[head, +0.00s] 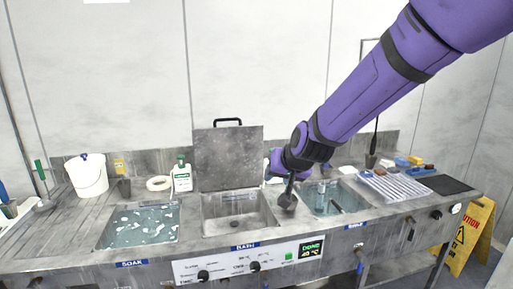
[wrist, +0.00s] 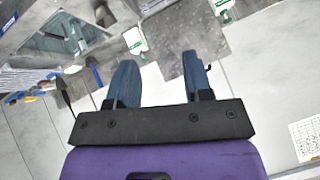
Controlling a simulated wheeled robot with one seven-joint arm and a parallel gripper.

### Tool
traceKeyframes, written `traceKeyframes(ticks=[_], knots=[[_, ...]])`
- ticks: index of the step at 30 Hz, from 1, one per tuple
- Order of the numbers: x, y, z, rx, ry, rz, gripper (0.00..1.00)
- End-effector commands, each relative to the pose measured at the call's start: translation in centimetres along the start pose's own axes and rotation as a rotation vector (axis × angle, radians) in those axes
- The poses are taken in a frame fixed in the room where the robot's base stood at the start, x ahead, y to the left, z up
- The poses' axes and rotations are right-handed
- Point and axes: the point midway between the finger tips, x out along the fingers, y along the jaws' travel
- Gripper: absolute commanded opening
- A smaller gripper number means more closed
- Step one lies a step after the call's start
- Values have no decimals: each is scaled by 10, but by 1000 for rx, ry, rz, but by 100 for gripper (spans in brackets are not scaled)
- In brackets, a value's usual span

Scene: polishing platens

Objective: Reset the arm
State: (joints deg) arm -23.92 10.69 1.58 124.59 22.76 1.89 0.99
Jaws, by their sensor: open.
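My gripper (head: 277,160) is above the counter between the middle and right basins, in front of the raised lid's right side. Its fingers are mostly hidden behind my wrist in the head view. In the wrist view my gripper (wrist: 159,72) shows two blue fingers spread apart with nothing held between them. The raised grey lid (head: 228,158) stands upright behind the middle basin (head: 238,222). It also shows beyond the fingers in the wrist view (wrist: 188,48).
A soapy basin (head: 140,226) is at left and a water-filled basin (head: 335,198) at right. A white bucket (head: 87,177), white bottle (head: 182,177) and ribbed mat (head: 395,186) stand on the counter (head: 60,222). A yellow caution sign (head: 468,238) stands at right.

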Motion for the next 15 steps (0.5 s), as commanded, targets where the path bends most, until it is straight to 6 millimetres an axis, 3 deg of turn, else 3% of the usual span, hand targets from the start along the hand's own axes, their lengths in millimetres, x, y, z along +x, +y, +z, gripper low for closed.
traceKeyframes(ticks=[1,6,15], knots=[[-22,9,-4,-2,-1,4,46],[-85,37,-3,-20,-31,26,46],[-188,84,26,-48,-86,93,46]])
